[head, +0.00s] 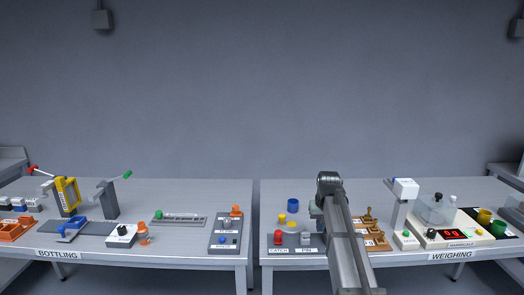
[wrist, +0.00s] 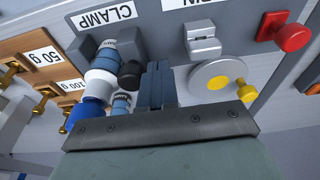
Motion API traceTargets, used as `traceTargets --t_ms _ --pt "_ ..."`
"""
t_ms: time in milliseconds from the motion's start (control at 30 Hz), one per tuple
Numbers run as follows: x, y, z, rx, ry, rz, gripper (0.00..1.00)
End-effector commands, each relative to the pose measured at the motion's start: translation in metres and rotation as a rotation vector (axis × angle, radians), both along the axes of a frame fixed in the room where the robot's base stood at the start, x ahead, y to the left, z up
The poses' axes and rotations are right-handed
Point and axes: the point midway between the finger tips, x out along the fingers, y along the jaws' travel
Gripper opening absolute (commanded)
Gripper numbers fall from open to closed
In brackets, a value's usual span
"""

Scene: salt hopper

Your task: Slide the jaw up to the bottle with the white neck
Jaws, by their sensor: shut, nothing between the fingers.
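In the wrist view a bottle with blue bands and a white neck (wrist: 101,84) is beside the panel marked CLAMP. A smaller blue-and-white piece (wrist: 121,103) is next to it; I cannot tell whether it belongs to the same bottle. A grey block (wrist: 130,42), which looks like the clamp's jaw, and a dark round knob (wrist: 130,73) are close to the bottle. Whether jaw and bottle touch is unclear. My gripper (wrist: 158,82) is shut and empty, just right of the knob; contact cannot be told. In the head view my arm hides the clamp area.
Right of my fingers are a grey latch (wrist: 203,42) under the PIN label, a yellow knob on a grey disc (wrist: 208,80) and a red knob (wrist: 291,38). Brass-handled weights (wrist: 45,90) are at the left. A blue cylinder (head: 293,205) stands behind on the weighing table.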

Motion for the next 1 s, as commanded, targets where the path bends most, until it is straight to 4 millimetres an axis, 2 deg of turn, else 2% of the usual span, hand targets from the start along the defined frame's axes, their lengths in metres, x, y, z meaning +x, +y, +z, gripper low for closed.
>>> traceTargets --t_ms 1000 --pt "0.0001 -0.0094 0.0 -0.001 0.0 0.0 0.0"
